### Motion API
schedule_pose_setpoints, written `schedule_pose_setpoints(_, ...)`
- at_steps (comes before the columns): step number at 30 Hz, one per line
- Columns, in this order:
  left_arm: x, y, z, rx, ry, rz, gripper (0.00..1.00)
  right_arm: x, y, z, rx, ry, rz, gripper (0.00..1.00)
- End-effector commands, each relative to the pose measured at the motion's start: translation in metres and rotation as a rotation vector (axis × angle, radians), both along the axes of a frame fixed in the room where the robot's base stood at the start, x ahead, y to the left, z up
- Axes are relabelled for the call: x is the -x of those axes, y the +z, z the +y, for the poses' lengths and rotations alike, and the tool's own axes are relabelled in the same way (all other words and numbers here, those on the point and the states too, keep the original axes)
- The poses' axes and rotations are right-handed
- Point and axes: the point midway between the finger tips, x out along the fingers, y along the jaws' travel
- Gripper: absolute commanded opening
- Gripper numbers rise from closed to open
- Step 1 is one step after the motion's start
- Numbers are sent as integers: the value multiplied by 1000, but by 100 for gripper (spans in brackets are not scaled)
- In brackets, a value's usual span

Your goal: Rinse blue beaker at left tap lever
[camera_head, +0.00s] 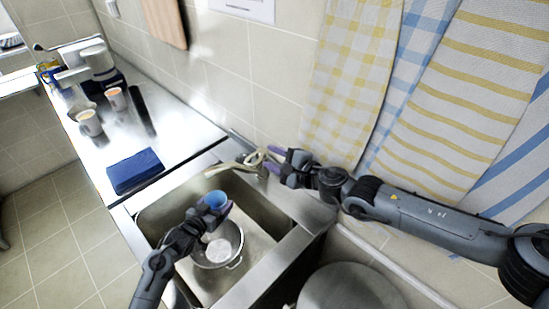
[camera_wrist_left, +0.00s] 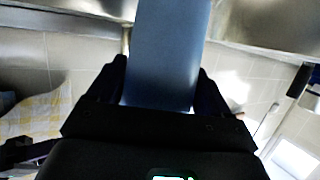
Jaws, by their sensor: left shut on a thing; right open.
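The blue beaker (camera_head: 215,199) is held over the sink (camera_head: 165,213), below the tap spout (camera_head: 222,168). My left gripper (camera_head: 213,210) is shut on it; the left wrist view shows the beaker (camera_wrist_left: 165,50) between both fingers (camera_wrist_left: 160,80). I cannot tell whether water is running or what is in the beaker. My right gripper (camera_head: 276,162) is open beside the tap lever area (camera_head: 254,159) at the sink's back edge. Its fingers partly cover the tap there, and I cannot tell whether they touch the lever.
A metal colander (camera_head: 232,258) with something pale inside sits in the sink below my left gripper. The counter at left holds a blue folded cloth (camera_head: 135,170), cups (camera_head: 90,123) and a coffee machine (camera_head: 98,62). Towels (camera_head: 350,80) hang behind my right arm. A large round lid (camera_head: 350,290) is at the front.

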Motion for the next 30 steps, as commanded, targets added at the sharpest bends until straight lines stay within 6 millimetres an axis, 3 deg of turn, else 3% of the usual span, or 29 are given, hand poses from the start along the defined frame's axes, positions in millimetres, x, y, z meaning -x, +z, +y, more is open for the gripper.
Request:
schedule_pose_setpoints(1, 3, 8, -2, 1, -1, -1, 49, 0, 11, 0, -1, -1, -1, 41)
schedule_pose_setpoints(18, 32, 35, -18, 1, 0, -1, 49, 0, 62, 0, 0, 0, 0, 41)
schedule_pose_setpoints(30, 38, 36, -22, 0, 0, -1, 49, 0, 68, 0, 0, 0, 0, 41)
